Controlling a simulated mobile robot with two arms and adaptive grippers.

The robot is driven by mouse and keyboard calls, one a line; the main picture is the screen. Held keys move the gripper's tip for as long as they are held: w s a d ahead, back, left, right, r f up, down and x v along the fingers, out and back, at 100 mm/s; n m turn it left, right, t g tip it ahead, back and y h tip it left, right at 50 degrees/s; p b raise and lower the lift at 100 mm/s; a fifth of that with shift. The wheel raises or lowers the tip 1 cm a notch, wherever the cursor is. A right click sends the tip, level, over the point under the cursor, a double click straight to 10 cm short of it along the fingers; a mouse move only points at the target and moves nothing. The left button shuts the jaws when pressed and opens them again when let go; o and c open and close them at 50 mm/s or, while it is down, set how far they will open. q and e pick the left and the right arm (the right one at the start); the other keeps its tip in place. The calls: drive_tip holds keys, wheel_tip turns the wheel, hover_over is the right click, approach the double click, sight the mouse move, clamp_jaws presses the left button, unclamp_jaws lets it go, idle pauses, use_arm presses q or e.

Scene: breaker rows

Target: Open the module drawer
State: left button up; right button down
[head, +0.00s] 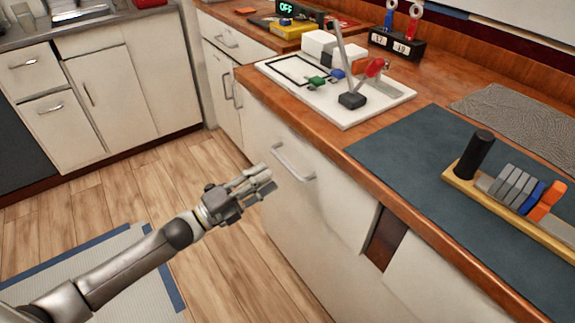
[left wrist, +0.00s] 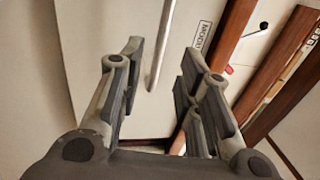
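The module drawer has a cream front (head: 310,215) below the wooden counter. A pale bar handle (head: 293,164) is on it. My left gripper (head: 262,181) is in front of the drawer, just left of and below the handle in the head view. In the left wrist view the gripper (left wrist: 161,62) has its fingers spread, with nothing between them. The handle (left wrist: 160,45) runs upright beyond the fingertips, between the two fingers in the picture, apparently not touched. A partly hidden label (left wrist: 202,37) is on the drawer front (left wrist: 110,25). My right gripper is not in view.
On the counter (head: 350,180) are a white board (head: 385,105) with small parts, a dark mat (head: 405,175) and a wooden rack (head: 465,185) with several modules. A dark brown gap (head: 385,238) lies right of the drawer front.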

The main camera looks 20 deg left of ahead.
sight(286, 163)
use_arm(q)
drive_tip(key=x, duration=0.7)
drive_tip(key=shift+w+d, duration=0.1)
drive_tip(key=shift+c, duration=0.5)
clamp_jaws()
drive_tip(key=shift+f, duration=0.1)
